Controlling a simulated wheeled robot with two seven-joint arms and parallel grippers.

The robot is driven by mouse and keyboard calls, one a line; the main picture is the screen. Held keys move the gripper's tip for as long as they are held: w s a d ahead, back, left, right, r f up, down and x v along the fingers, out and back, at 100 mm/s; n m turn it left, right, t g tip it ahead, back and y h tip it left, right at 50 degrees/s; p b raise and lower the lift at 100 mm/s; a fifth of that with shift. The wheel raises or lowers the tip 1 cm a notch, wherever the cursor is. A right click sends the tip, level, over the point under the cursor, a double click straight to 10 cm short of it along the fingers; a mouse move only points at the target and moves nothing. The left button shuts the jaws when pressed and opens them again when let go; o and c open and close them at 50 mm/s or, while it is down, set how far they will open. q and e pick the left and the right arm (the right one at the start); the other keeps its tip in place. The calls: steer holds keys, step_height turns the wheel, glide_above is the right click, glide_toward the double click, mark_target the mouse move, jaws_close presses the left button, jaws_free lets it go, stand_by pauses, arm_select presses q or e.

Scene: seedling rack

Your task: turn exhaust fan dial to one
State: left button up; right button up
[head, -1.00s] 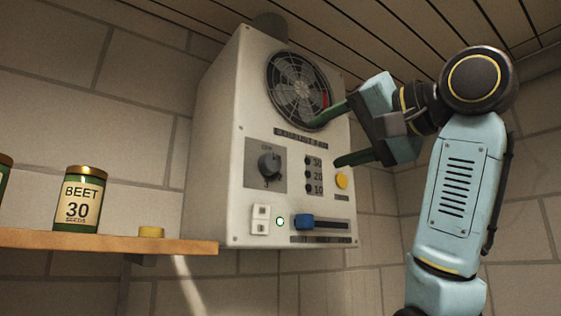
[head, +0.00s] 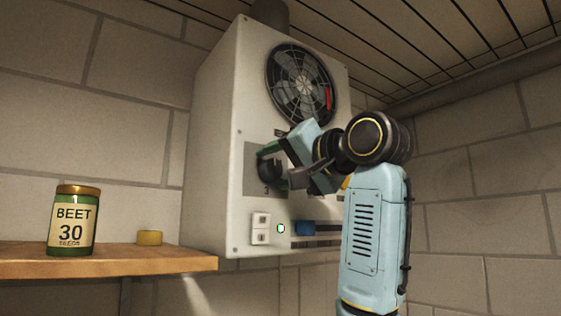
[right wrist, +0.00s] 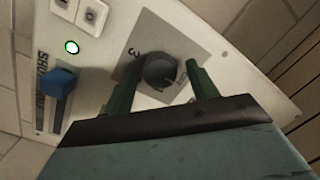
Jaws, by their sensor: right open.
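The exhaust fan dial (right wrist: 159,71) is a dark round knob on a grey plate (right wrist: 185,45) on the white control box (head: 215,130). A "3" shows on the plate beside it. In the head view the dial (head: 268,172) is partly hidden by my right gripper (head: 272,160). In the right wrist view my right gripper (right wrist: 163,82) is open, with one green finger on each side of the dial. I cannot tell whether the fingers touch it. The dial's pointer setting is not clear. My left gripper is not in view.
The fan (head: 302,84) is above the dial. A white switch (head: 261,228), a green-lit lamp (head: 281,228) and a blue slider (head: 305,228) sit below it.

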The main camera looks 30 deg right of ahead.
steer(key=c, duration=1)
steer(key=shift+m, duration=0.4)
steer(key=shift+f+m+b, duration=0.15)
steer(key=shift+m+b, duration=0.7)
steer(key=shift+m, duration=0.05)
steer(key=m+b, duration=0.1)
steer(key=m, duration=0.2)
steer(key=shift+m+t+b, duration=0.4)
steer(key=m+b, duration=0.1)
steer(key=m, duration=0.2)
steer(key=shift+m+h+b, duration=0.35)
steer(key=shift+m+h, duration=0.05)
steer(key=shift+m, duration=1)
